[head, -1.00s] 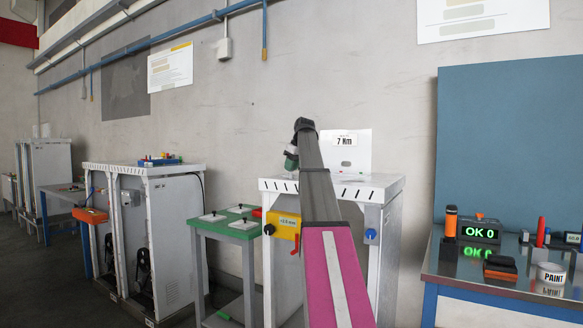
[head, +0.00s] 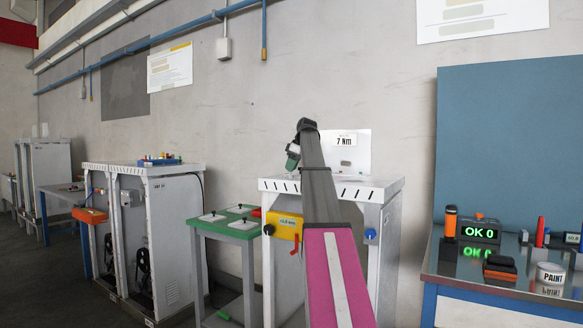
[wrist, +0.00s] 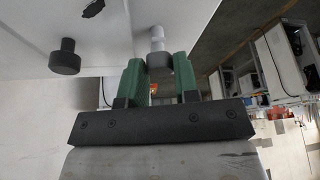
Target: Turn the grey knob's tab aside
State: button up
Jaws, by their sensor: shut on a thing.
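In the wrist view, the grey knob (wrist: 158,61) sits on a pale stem between the two green fingers of my gripper (wrist: 159,77). The gripper is shut on it, one finger on each side. The knob's tab cannot be told apart clearly, as the fingers cover its sides. In the head view, only a green part of my gripper (head: 293,157) shows left of my arm, in front of the white plate; the knob is hidden there.
A second, darker round knob (wrist: 65,57) stands on the white panel (wrist: 30,30) left of the fingers, apart from them. In the head view, a white plate labelled 7 Nm (head: 362,155) stands on a white cabinet (head: 385,185).

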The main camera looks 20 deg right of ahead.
jog(key=o, duration=0.9)
jog(key=v, duration=1)
jog(key=shift+r, duration=0.4)
